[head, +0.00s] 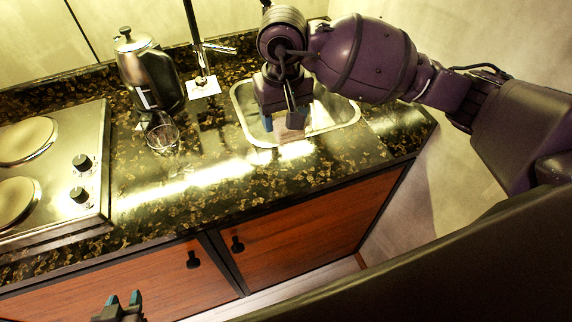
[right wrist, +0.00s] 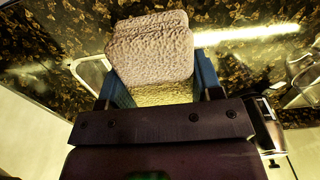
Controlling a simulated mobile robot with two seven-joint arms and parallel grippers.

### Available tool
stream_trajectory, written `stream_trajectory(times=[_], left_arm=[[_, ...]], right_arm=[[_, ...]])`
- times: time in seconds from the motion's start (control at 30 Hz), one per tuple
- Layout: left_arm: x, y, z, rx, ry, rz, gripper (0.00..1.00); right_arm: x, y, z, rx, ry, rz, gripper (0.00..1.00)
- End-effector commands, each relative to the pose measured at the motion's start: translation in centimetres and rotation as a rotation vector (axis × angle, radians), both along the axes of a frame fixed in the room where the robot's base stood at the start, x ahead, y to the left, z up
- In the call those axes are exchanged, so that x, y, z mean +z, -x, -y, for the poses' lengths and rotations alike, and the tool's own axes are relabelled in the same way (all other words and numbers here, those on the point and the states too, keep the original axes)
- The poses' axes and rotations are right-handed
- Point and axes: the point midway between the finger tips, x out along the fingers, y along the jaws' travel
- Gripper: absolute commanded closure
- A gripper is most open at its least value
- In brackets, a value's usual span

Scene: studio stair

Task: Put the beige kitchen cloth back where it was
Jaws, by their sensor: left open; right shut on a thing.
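The beige kitchen cloth (right wrist: 150,50) looks folded into a thick pad and sits between the fingers of my right gripper in the right wrist view. In the head view part of the cloth (head: 291,133) shows below the fingers, at the front edge of the sink (head: 352,119). My right gripper (head: 283,124) is shut on the cloth and points down over the sink's front side. I cannot tell whether the cloth touches the sink or the counter. My left gripper (head: 123,300) is open and empty at the bottom edge, low in front of the cabinets.
A kettle (head: 152,78) and a clear glass (head: 161,134) stand left of the sink, near the tap (head: 201,70). A stove (head: 62,150) is at the far left. The dark counter (head: 230,182) is clear in front of the sink. A wall closes the right side.

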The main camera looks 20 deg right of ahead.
Motion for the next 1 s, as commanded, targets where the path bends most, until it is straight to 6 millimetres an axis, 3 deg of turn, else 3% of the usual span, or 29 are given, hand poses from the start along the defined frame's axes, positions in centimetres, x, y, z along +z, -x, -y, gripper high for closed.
stream_trajectory(times=[0.4,0.53,0.77,1.0], left_arm=[[0.8,-0.1,0.0,0.0,0.0,0.003,0.59],[0.9,-0.1,0.0,0.0,0.0,0.004,0.59],[1.0,-0.1,0.0,0.0,0.0,0.004,0.59],[1.2,-0.2,0.0,-0.001,0.0,0.006,0.59]], right_arm=[[-9.0,0.1,0.0,-0.002,-0.001,-0.004,0.6],[-10.7,0.0,0.0,-0.001,0.0,-0.001,0.6],[-12.0,0.0,0.0,-0.001,0.0,0.0,0.6],[-15.0,0.1,0.0,-0.002,-0.001,-0.002,0.6]])
